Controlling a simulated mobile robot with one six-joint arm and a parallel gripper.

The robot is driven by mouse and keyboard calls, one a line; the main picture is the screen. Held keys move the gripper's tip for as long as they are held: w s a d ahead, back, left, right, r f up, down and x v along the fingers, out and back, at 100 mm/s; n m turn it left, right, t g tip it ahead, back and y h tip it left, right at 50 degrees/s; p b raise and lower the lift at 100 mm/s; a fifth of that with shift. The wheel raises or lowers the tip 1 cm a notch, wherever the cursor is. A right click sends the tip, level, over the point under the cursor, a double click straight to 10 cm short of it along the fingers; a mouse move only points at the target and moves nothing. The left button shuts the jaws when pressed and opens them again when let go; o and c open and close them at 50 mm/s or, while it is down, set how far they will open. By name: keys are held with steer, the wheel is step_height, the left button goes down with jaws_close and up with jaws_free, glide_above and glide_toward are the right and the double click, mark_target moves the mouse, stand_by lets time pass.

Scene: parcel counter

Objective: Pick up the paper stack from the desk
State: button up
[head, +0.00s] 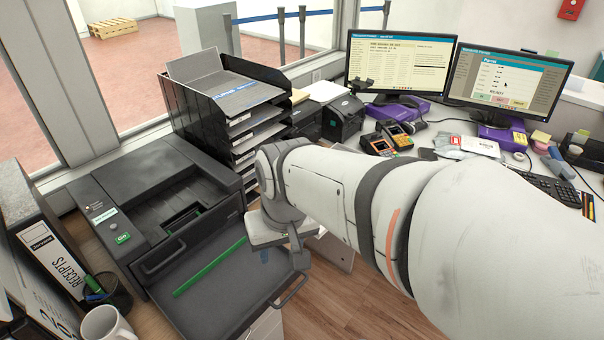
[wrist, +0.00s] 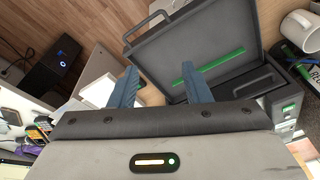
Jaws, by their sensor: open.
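My gripper (wrist: 160,80) shows two blue-grey fingers spread wide apart in the wrist view, with nothing between them. In the head view my gripper (head: 280,254) hangs beside the printer's pulled-out tray, mostly hidden by my own arm. A flat white thing (wrist: 99,91), which looks like the paper stack, lies beyond and left of the left finger in the wrist view. The finger covers part of it, and I see no contact. I cannot make out this stack clearly in the head view, where my arm covers that part of the desk.
A dark printer (head: 150,190) with its lower tray (head: 215,290) swung out, with a green strip, stands left of my gripper. A black letter rack (head: 195,120) rises behind. A mug (head: 105,325) and binder (head: 45,245) stand at left. Monitors (head: 400,62) are at back right.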

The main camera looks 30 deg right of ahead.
steer(key=w+d+f+m+y+b, duration=0.1)
steer(key=w+d+f+m+y, duration=0.1)
steer(key=m, duration=0.6)
steer(key=w+d+f+m+y+b, duration=0.2)
steer(key=d+f+m+y, duration=0.1)
steer(key=f+m, duration=0.4)
steer(key=w+d+f+m+y+b, duration=0.1)
steer(key=w+d+f+m+y, duration=0.1)
steer(key=m, duration=0.7)
steer(key=shift+w+d+f+t+y+b, duration=0.15)
steer(key=shift+d+f+y+b, duration=0.1)
steer(key=shift+f+y, duration=0.45)
steer(key=shift+w+d+f+t+y+b, duration=0.1)
steer(key=shift+d+f+t+y, duration=0.1)
steer(key=shift+f+y, duration=0.45)
steer(key=d+f+m+t+h+b, duration=0.2)
steer(key=d+f+m+t, duration=0.4)
steer(key=d+m, duration=0.55)
steer(key=d+f+m+t+h+b, duration=0.1)
steer(key=d+f+m+t+h, duration=0.1)
steer(key=d+f+m+t, duration=0.7)
steer(key=shift+w+a+r+m+g+b, duration=0.15)
steer(key=shift+w+a+r+m+g, duration=0.4)
steer(key=shift+w, duration=1.55)
steer(key=shift+w+a+r+m+g+b, duration=0.15)
steer(key=shift+w+a+r+m, duration=0.55)
steer(key=shift+w, duration=1.35)
steer(key=shift+w+a+r+m+g+b, duration=0.1)
steer(key=shift+w+a+r+m+g, duration=0.55)
steer(key=shift+w, duration=1.45)
